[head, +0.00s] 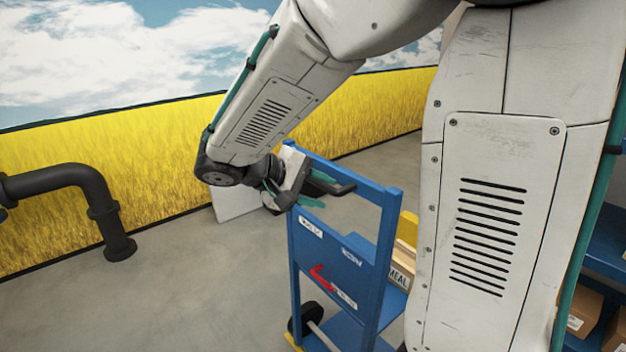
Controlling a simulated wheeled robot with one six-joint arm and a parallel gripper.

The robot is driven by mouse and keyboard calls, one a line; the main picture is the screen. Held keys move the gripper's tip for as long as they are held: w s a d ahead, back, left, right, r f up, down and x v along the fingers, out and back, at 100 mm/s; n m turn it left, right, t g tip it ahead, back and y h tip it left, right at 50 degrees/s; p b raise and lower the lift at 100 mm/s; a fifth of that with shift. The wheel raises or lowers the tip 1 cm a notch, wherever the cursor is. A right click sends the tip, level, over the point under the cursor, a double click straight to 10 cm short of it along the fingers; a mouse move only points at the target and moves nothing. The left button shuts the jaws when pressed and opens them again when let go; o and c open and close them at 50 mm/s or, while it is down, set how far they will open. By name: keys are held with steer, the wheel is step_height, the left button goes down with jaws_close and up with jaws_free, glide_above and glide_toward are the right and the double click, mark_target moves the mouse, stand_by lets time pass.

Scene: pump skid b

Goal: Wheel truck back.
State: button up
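The truck is a blue wheeled cart (372,253) with an upright end panel and frame, in the middle of the head view. A black handle (343,188) sticks out near the top of its frame. My gripper (315,191), with teal fingers, is at this handle, one finger above and one below its left part. Whether the fingers press on the handle or stand slightly apart from it, I cannot tell. A red lever-like part (322,279) sits low on the panel. A dark wheel (305,320) shows at the lower left. My arm hides the truck's right side.
A black bent pipe (88,190) rises from the floor at the left. A white panel (236,200) stands behind my gripper, near the yellow field-printed wall (150,150). Blue shelving with cardboard boxes (583,308) is at the right. The floor left of the truck is clear.

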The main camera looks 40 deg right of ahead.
mark_target(309, 180)
steer(key=w+a+f+n+t+h, duration=0.1)
steer(key=w+f+t+h, duration=0.25)
steer(key=w, duration=0.65)
steer(key=shift+g+h, duration=0.35)
steer(key=shift+h, duration=0.1)
steer(key=d, duration=0.7)
steer(key=shift+w+d+f, duration=0.2)
steer(key=shift+f, duration=0.1)
jaws_close()
